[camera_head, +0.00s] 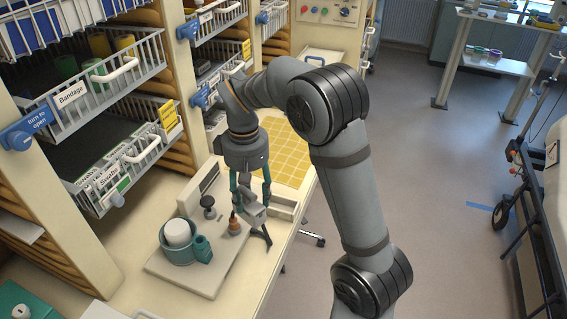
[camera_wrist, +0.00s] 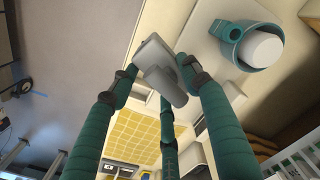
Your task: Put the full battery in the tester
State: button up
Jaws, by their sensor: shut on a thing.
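My gripper (camera_head: 252,200) points down over the counter and is shut on a grey blocky piece with a round stub. In the wrist view this grey piece (camera_wrist: 166,84) sits between the teal fingers. I cannot tell from its look whether it is the full battery. Below and left of it, a pale base plate (camera_head: 162,266) carries a teal cup (camera_head: 172,249) holding a white cylinder (camera_head: 178,232); the cup also shows in the wrist view (camera_wrist: 232,52). No label marks a tester. The held piece appears above the plate's right side; its exact height is unclear.
A shallow tray (camera_head: 284,208) lies to the right. A yellow tiled mat (camera_head: 285,150) lies behind. Wire baskets (camera_head: 110,85) hang on the left. The counter's right edge is close.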

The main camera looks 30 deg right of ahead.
jog(key=w+d+f+n, duration=0.4)
jog(key=w+d+f, duration=0.6)
jog(key=d, duration=0.4)
jog(key=shift+w+d+f+n, duration=0.15)
jog(key=shift+w+f+n, duration=0.2)
jog(key=shift+f, duration=0.45)
jog(key=shift+f+b, duration=1.6)
jog(key=shift+f, duration=0.6)
dwell(0.5)
jog(key=o, duration=1.7)
jog(key=shift+s, duration=0.1)
jog(key=shift+c, duration=0.2)
notch_tip(320, 180, up, 12)
jog(key=shift+f, duration=0.1)
